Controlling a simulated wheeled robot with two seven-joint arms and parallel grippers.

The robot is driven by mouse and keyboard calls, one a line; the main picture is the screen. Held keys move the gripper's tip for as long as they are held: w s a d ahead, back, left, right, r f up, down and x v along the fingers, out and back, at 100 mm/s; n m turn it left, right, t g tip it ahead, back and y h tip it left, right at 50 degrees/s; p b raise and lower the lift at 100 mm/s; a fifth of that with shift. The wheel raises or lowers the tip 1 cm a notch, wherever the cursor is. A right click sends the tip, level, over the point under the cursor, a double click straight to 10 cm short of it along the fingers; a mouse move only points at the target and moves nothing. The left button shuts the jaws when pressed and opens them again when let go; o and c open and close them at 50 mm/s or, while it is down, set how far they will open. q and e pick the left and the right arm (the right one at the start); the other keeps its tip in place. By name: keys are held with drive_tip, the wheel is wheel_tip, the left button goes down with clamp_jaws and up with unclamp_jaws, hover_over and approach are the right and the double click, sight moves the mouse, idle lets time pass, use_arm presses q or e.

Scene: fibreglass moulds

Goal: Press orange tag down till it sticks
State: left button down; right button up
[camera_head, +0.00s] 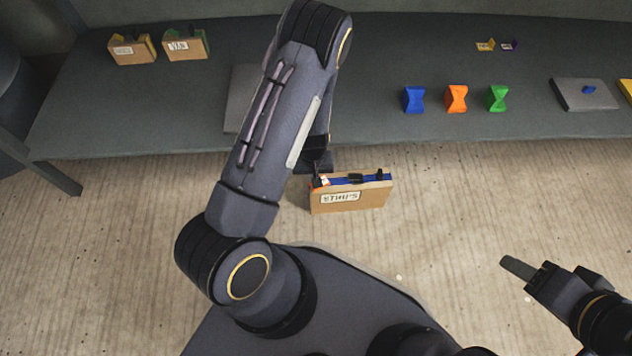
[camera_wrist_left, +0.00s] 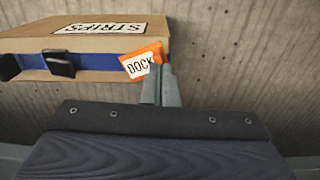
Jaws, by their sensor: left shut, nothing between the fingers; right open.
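A brown cardboard box (camera_head: 360,199) with a white label reading STRIPS shows below the table edge in the head view; what holds it up is hidden. In the left wrist view the box (camera_wrist_left: 30,45) carries a blue strip (camera_wrist_left: 105,62) with black clips. The orange tag (camera_wrist_left: 140,60), marked DOCK, sits tilted at the strip's end, by the box corner. My left gripper (camera_wrist_left: 161,90) is shut and empty, its fingertips at the tag's edge; I cannot tell whether they touch. My right gripper (camera_head: 550,268) is open and empty, away at lower right.
A long grey table (camera_head: 400,65) runs across the back. It bears a box (camera_head: 131,53) and a similar box (camera_head: 185,47), blue (camera_head: 414,101), orange (camera_head: 456,100) and green (camera_head: 498,99) waisted blocks, small yellow and purple tags, and grey slabs.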

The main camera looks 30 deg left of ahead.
use_arm(q)
drive_tip(key=shift+r+p, duration=2.8)
drive_tip(key=shift+r, duration=0.65)
drive_tip(key=s+d+r+m+t+h, duration=0.1)
drive_tip(key=d+r+t+h, duration=0.1)
drive_tip(key=r, duration=1)
drive_tip(key=d+r+t+h, duration=0.1)
drive_tip(key=d+r+h, duration=0.1)
drive_tip(key=r, duration=0.9)
drive_tip(key=s+r+m+t, duration=0.35)
drive_tip(key=s+r, duration=0.85)
drive_tip(key=s, duration=0.4)
wheel_tip(320, 180, up, 34)
drive_tip(key=p, duration=3.3)
drive_tip(key=shift+g, duration=0.45)
